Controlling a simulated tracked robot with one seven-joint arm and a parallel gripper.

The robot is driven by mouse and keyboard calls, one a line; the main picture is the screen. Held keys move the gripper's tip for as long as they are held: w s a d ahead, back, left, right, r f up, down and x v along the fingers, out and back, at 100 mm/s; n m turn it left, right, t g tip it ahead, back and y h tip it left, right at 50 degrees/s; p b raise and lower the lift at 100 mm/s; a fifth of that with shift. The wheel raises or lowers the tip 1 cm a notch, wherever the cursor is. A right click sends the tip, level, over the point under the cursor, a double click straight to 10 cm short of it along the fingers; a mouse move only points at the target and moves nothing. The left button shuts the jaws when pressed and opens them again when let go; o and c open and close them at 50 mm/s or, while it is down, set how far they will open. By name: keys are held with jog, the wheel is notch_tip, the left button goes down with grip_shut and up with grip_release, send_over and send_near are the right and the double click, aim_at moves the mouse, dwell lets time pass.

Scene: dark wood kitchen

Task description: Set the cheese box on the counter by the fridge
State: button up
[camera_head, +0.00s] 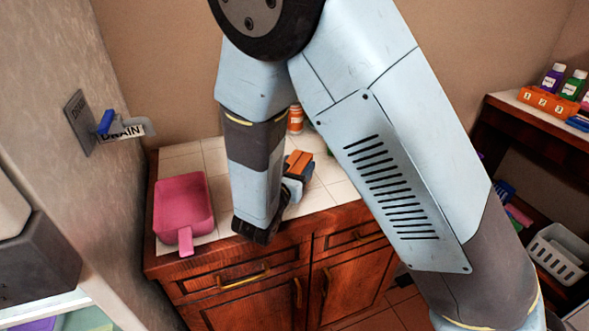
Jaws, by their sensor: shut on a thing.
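My gripper (292,182) is over the tiled counter (325,198), partly hidden behind my own forearm. A small orange, dark-striped block (299,162), which looks like the cheese box, is at its fingers, and the gripper is shut on it. The fingertips are too small and covered to see clearly. I cannot tell whether the box touches the tiles or hangs just above them. No fridge shows clearly; a pale shelf edge and grey appliance part (38,262) stand at the lower left.
A pink pan-like container (184,208) sits on the counter's left. An orange-and-white bottle (295,119) stands at the back. A wall lever labelled DRAIN (122,130) juts out at left. Shelves at right hold bottles and a white basket (558,252). Bare tiles show around the gripper.

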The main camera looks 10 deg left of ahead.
jog(key=shift+f, duration=0.35)
jog(key=shift+f, duration=0.1)
jog(key=o, duration=1.2)
jog(key=shift+s, duration=0.2)
jog(key=v, duration=1.1)
jog(key=shift+s, duration=0.3)
